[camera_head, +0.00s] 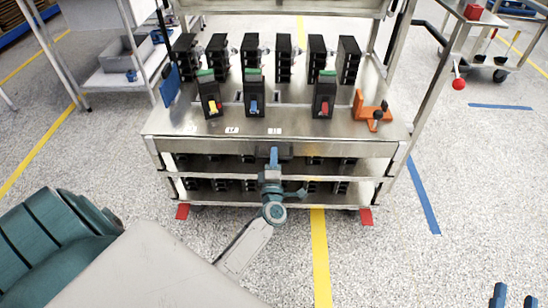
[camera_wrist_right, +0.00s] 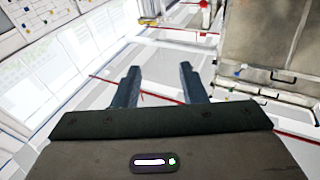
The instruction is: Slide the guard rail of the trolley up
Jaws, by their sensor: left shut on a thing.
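The trolley (camera_head: 190,128) stands ahead of me. Its guard rail (camera_head: 215,147) appears to be the pale metal bar across the front, just below the top deck edge, with a dark grip (camera_head: 286,151) at its middle. My left gripper (camera_head: 273,155) is at that grip, shut on it; the fingers and wrist hide part of it. My right gripper (camera_head: 515,297) shows only its blue fingertips at the lower right of the head view. In the right wrist view its two fingers (camera_wrist_right: 157,85) are apart, with nothing between them.
Several black breakers (camera_head: 284,58) stand on the top deck, with three toggle units (camera_head: 255,97) before them. An orange clamp-like part (camera_head: 371,110) sits at the right. A shelf unit with a grey bin (camera_head: 124,62) is at the left.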

